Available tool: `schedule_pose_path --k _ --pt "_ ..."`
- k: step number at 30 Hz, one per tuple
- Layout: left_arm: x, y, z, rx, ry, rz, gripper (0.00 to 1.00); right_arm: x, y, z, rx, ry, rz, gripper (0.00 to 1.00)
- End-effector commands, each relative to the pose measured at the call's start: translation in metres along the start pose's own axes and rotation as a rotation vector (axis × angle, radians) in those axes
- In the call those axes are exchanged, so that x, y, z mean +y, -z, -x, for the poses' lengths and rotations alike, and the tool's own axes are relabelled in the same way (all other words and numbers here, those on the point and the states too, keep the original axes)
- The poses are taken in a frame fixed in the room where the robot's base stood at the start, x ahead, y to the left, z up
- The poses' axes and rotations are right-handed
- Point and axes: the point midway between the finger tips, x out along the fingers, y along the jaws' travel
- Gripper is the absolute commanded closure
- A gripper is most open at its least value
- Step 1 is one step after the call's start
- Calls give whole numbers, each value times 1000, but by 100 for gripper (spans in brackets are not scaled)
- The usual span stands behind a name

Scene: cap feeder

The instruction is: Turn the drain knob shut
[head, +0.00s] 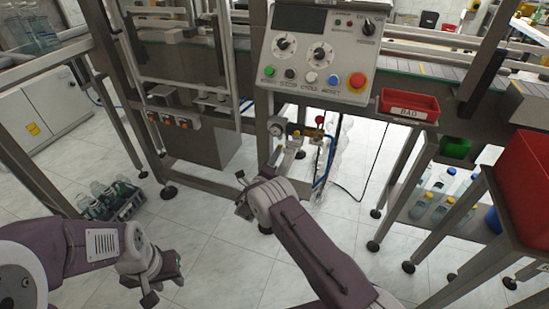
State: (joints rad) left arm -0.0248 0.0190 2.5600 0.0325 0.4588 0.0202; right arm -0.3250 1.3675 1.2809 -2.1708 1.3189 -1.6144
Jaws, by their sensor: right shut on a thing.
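The air unit (278,128), with a round gauge, hangs on the machine frame below the control panel. A small red knob (320,119) and a yellow part (297,142) show on its right side. My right gripper (242,184) is at the lower end of this unit, shut on what appears to be the drain knob. The gripper and wrist hide the knob, so its turn position cannot be seen. My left gripper (166,283) is open and empty over the floor at the lower left, apart from everything.
The control panel (317,52) with dials and coloured buttons is above. A red BAD bin (409,105) and a large red crate (525,172) are at the right. Blue tubing (327,165) hangs beside the unit. A bottle crate (124,207) stands on the floor at left.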

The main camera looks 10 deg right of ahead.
Motion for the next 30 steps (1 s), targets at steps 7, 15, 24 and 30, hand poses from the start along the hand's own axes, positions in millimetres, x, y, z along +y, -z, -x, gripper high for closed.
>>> schedule_pose_path --k 7,15,24,30 --pt "0 0 1 0 0 0 64 1 1 0 -4 -3 137 100" --pt "0 0 1 0 0 0 64 1 1 0 -7 -4 207 100" --pt "0 0 1 0 0 0 64 2 1 0 -8 -4 221 100" --pt "0 0 1 0 0 0 64 2 1 0 -8 -4 220 100"
